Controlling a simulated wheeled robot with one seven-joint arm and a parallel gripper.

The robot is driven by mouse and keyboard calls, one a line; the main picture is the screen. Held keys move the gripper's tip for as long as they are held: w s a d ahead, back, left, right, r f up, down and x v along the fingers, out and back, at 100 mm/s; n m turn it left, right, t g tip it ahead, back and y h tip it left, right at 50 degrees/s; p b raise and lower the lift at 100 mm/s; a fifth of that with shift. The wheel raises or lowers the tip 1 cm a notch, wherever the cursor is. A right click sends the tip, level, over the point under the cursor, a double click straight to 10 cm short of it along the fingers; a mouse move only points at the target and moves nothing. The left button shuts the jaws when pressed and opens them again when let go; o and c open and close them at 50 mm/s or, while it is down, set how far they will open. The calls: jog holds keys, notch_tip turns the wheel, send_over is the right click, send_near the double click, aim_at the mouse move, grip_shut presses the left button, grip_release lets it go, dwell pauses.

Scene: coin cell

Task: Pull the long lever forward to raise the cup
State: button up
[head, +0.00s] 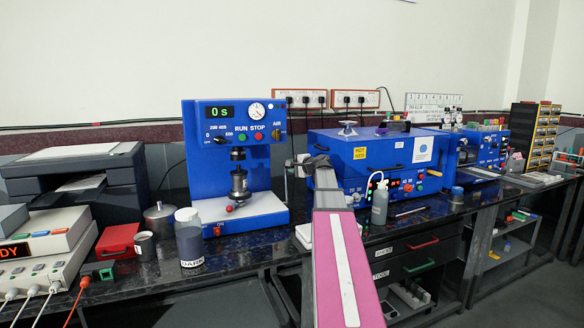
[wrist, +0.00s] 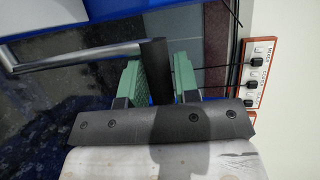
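The blue machine (head: 190,150) has a 0 s display, RUN and STOP buttons, and a dark metal cup-like part (head: 239,183) on its centre post. A red ball knob (head: 229,208) sits below it. In the wrist view the long lever is a bright metal rod (wrist: 85,57) ending in a dark grip (wrist: 154,62). My gripper (wrist: 160,80) has its two green fingers apart, one on each side of the dark grip. A gap shows between the grip and the right finger; contact on the left is unclear. In the head view my arm hides much of the lever.
A blue box machine (head: 335,155) stands close on the right of my gripper, with a wash bottle (head: 380,203) before it. A dark-labelled bottle (head: 189,240) and a metal pot (head: 161,217) stand on the left. Power sockets (head: 300,98) are on the wall behind.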

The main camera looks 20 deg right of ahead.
grip_shut()
jog(key=shift+s, duration=0.15)
jog(key=s+f+n+t+y, duration=0.1)
jog(key=s+f+t, duration=0.1)
jog(key=s, duration=0.5)
jog(key=s+f+n+t+y, duration=0.1)
jog(key=s+f+t, duration=0.1)
jog(key=s+f, duration=0.3)
jog(key=shift+s+d+n+t+y, duration=0.3)
jog(key=shift+s+n+t, duration=0.1)
jog(key=shift+s, duration=1.35)
jog(key=shift+f, duration=0.15)
